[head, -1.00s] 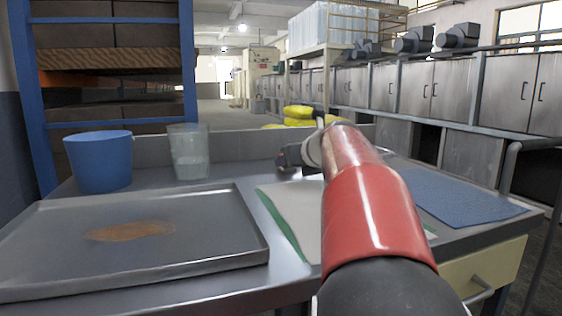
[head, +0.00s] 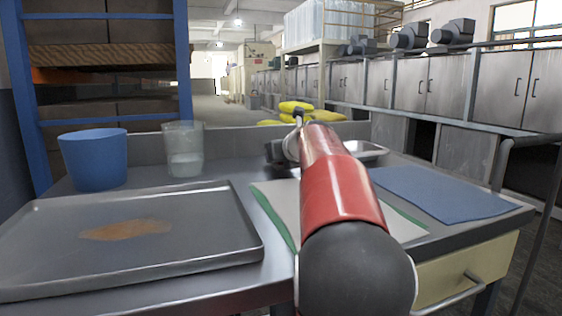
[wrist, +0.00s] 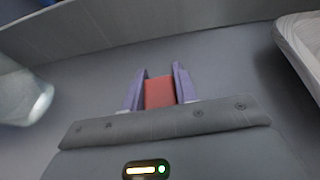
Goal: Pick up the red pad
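The red pad (wrist: 160,92) shows in the wrist view between the two purple-grey fingers of my gripper (wrist: 159,80). Both fingers lie flush along its sides with no visible gap, so my gripper looks shut on it. The grey metal surface shows around it; I cannot tell whether the pad touches that surface or is raised. In the head view my gripper (head: 280,150) is a dark shape low near the back of the metal table (head: 230,293), mostly behind my red arm. The pad is hidden there.
A clear glass (head: 184,150) and a blue bucket (head: 94,160) stand left of my gripper. A large stained pan (head: 215,215), a white-green sheet (head: 275,200) and a blue mat (head: 440,194) lie nearer. A raised ledge (head: 232,143) runs behind.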

